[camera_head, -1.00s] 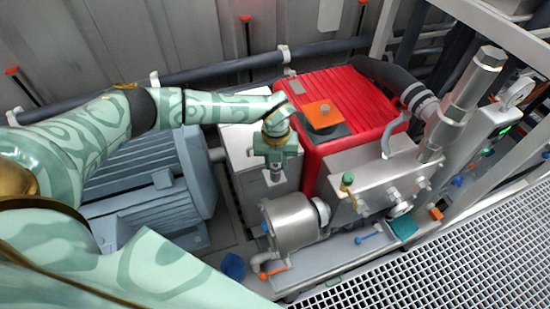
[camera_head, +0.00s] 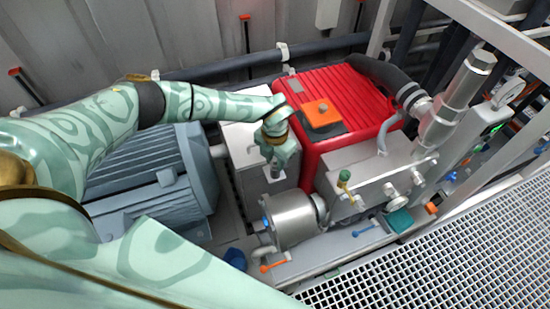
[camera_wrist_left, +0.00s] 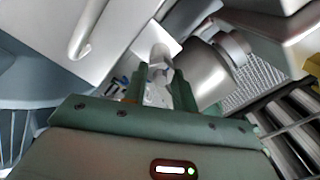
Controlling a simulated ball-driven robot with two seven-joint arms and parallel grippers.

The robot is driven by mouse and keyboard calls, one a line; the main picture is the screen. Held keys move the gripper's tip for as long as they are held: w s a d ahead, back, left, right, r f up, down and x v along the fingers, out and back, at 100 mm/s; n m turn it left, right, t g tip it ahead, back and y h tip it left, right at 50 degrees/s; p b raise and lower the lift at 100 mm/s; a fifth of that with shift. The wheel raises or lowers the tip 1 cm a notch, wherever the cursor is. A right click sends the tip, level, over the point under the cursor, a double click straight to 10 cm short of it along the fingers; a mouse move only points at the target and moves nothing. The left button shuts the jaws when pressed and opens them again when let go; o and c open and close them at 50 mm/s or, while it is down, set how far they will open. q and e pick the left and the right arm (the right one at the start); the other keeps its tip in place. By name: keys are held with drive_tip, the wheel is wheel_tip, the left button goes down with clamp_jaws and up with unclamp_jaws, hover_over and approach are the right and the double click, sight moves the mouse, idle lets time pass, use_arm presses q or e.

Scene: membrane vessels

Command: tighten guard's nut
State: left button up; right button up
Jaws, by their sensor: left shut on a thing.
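My left gripper (camera_head: 275,170) reaches down in front of the light grey box-shaped guard (camera_head: 245,150), between the blue-grey motor and the red machine. In the left wrist view, the two green fingers (camera_wrist_left: 160,88) close around a small grey metal nut (camera_wrist_left: 160,74). My right gripper is not in view.
The red ribbed machine (camera_head: 340,90) with an orange block (camera_head: 321,112) stands close right. A silver cylinder (camera_head: 291,217) sits just below the gripper. The blue-grey motor (camera_head: 155,180) is left. Valves and pipes crowd the right. A grating (camera_head: 450,240) lies front right.

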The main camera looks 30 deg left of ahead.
sight(275, 163)
use_arm(q)
drive_tip(key=shift+o, duration=0.2)
idle(0.3)
drive_tip(key=o, duration=1)
drive_tip(key=shift+c, duration=0.2)
drive_tip(key=shift+r, duration=0.1)
wheel_tip(275, 163, up, 16)
drive_tip(key=p, duration=0.3)
